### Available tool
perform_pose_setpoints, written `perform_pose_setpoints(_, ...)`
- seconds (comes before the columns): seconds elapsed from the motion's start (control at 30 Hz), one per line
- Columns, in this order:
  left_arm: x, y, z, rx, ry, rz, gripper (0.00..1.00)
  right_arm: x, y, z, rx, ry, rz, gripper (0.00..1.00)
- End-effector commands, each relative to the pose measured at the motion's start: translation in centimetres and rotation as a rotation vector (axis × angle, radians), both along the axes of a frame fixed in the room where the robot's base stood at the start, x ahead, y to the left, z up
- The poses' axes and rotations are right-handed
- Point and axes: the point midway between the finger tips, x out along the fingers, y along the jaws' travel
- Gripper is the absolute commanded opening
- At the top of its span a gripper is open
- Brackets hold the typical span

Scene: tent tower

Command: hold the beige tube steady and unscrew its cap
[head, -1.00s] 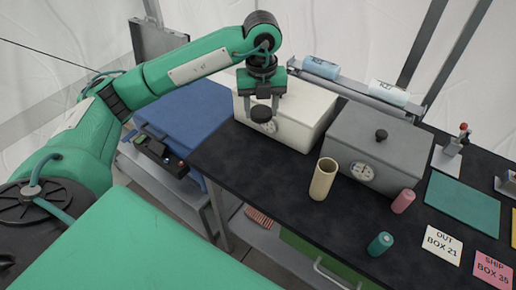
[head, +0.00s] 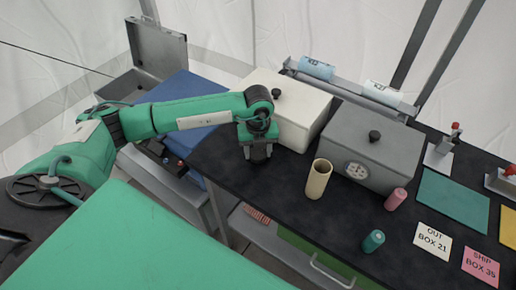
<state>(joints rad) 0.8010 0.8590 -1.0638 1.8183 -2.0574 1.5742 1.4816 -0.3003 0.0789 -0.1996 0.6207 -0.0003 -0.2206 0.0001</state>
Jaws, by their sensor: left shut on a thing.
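The beige tube (head: 318,180) stands upright on the black table, right of the centre of the head view. Its top is open and has no cap on it, and no gripper touches it. My left gripper (head: 258,157) points down to the left of the tube, low over the table by the white box's front corner. It is shut on the dark round cap, which is hard to make out now against the black tabletop. I cannot tell whether the cap touches the table. My right gripper is out of view.
A white box (head: 292,118) stands behind the gripper, and a grey box (head: 372,145) behind the tube. A pink cylinder (head: 395,199) and a teal cylinder (head: 373,241) stand to the tube's right. Box-number cards (head: 432,241) and a teal mat (head: 455,199) lie farther right.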

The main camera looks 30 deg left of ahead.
Motion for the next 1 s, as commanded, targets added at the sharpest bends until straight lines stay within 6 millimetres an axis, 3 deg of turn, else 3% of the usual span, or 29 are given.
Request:
perform_pose_setpoints(0.3,0.0,0.0,-0.4,0.0,-0.001,0.0,0.22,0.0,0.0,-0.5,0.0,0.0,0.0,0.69)
perform_pose_setpoints(0.33,0.0,0.0,-0.3,0.0,-0.001,0.0,0.53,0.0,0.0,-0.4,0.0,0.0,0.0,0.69)
perform_pose_setpoints(0.43,0.0,0.0,-0.2,0.001,-0.001,0.0,0.71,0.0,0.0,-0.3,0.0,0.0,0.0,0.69)
perform_pose_setpoints(0.83,0.1,0.0,0.4,0.0,-0.003,0.0,0.71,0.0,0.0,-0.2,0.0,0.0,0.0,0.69)
perform_pose_setpoints(1.0,0.2,0.0,3.3,0.0,-0.006,-0.001,0.71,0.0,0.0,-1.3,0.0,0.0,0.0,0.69)
